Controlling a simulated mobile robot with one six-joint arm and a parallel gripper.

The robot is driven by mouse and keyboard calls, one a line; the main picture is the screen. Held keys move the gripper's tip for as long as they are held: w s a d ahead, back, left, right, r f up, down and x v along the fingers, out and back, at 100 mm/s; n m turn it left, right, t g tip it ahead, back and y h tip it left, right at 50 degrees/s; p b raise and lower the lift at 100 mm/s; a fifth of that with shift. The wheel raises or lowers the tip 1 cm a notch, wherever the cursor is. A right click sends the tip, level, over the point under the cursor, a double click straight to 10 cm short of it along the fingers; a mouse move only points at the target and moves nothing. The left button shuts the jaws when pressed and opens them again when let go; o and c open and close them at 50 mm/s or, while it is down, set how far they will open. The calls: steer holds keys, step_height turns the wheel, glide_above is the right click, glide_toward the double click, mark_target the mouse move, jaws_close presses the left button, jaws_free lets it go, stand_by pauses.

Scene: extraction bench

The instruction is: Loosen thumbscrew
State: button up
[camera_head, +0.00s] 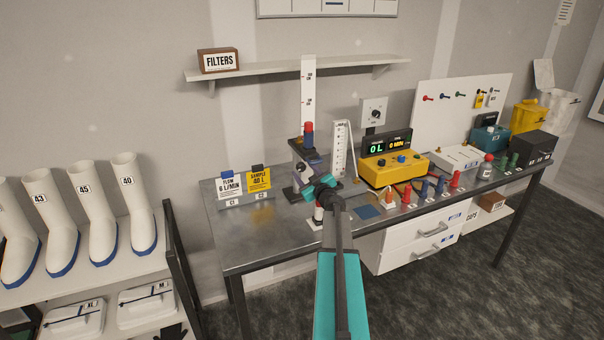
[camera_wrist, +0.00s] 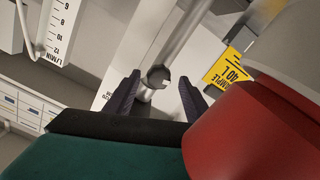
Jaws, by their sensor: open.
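A small grey, round-headed metal piece (camera_wrist: 157,75), which looks like the thumbscrew, sits at a shiny metal rod (camera_wrist: 183,36) in the wrist view. My gripper (camera_wrist: 160,85) is open, with one dark finger on each side of this piece. I cannot tell whether either finger touches it. A large red rounded thing (camera_wrist: 235,135) fills the lower right of the wrist view, very close to the camera. In the head view my arm reaches over the bench to the stand with the red and blue top (camera_head: 309,128). My wrist and arm hide the thumbscrew there.
A flow scale (camera_wrist: 58,25) and a yellow sample card (camera_wrist: 230,67) flank the rod in the wrist view. On the bench (camera_head: 275,237), a yellow meter box (camera_head: 385,175) stands right of my arm, with several coloured fittings in front. A shelf (camera_head: 290,68) hangs above.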

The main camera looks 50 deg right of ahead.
steer(key=shift+s, duration=0.15)
steer(key=shift+b+v, duration=1.65)
steer(key=shift+v, duration=5.05)
steer(key=shift+s, duration=0.1)
